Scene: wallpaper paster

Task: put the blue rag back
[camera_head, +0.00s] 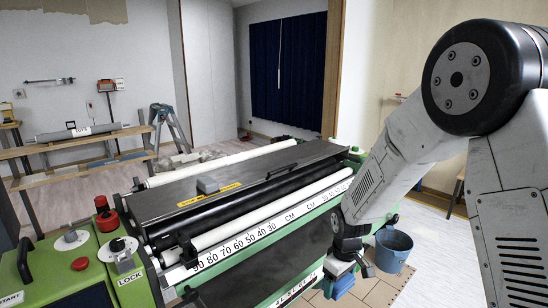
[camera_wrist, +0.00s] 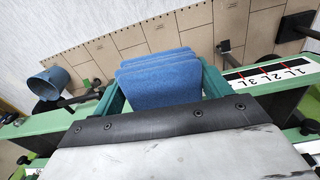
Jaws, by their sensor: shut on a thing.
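The blue rag (camera_wrist: 158,88) is folded in layers and sits between the two teal fingers of my gripper (camera_wrist: 161,76) in the wrist view. My gripper is shut on it. In the head view the rag (camera_head: 341,287) hangs below my wrist, in front of the machine's right end and above the brown floor covering. The rag hides part of what is beneath it. A blue bucket (camera_head: 393,250) stands on the floor to the right of the rag. It also shows at the left of the wrist view (camera_wrist: 48,84), apart from the rag.
The green pasting machine (camera_head: 230,190) with white rollers fills the middle, its control panel (camera_head: 85,262) at the front left. Brown boards or cardboard (camera_wrist: 185,27) lie on the floor. A wooden bench (camera_head: 85,145) and a stepladder (camera_head: 172,125) stand behind at the left.

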